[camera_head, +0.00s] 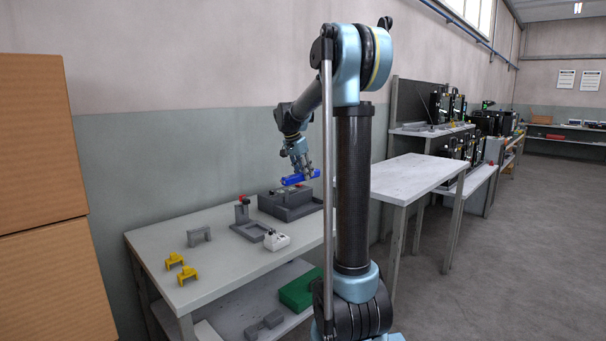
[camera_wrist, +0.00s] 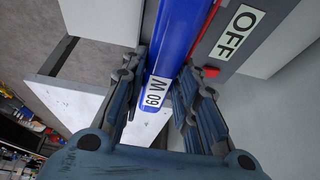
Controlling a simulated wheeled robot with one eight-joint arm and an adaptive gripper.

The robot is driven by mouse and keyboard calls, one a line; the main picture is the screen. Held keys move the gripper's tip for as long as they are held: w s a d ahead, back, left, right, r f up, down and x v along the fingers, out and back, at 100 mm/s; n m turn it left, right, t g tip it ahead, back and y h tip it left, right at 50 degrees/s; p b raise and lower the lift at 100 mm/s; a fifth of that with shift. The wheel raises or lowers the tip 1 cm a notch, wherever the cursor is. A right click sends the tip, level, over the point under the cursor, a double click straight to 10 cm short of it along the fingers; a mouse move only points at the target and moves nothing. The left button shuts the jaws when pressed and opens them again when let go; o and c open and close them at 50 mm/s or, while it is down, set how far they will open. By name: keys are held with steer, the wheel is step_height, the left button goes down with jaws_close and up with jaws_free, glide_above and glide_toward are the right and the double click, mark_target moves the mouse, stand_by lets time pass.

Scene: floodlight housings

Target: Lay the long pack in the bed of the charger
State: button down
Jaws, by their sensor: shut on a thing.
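The long blue pack (camera_head: 297,179) is held in my gripper (camera_head: 304,172) above the table. In the wrist view the pack (camera_wrist: 181,45) runs between the two fingers of my gripper (camera_wrist: 165,90), and its near end bears a white label reading 60 W. A dark grey box-like unit (camera_head: 290,206), probably the charger, stands on the table below the pack. In the wrist view a grey body with an OFF label (camera_wrist: 238,32) and a red part shows right of the pack. The pack looks raised above the unit; the gap is hard to judge, and the bed is not clearly visible.
On the table (camera_head: 205,237) stand a grey stand with a red part (camera_head: 245,217), a small white box (camera_head: 276,241), yellow brackets (camera_head: 188,274) and a grey bracket (camera_head: 199,235). A green box (camera_head: 300,290) lies on the lower shelf. A bare white table (camera_head: 415,174) stands to the right.

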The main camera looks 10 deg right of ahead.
steer(key=shift+f, duration=4.85)
steer(key=shift+f, duration=1.45)
steer(key=c, duration=1.2)
jaws_free()
steer(key=shift+r, duration=0.1)
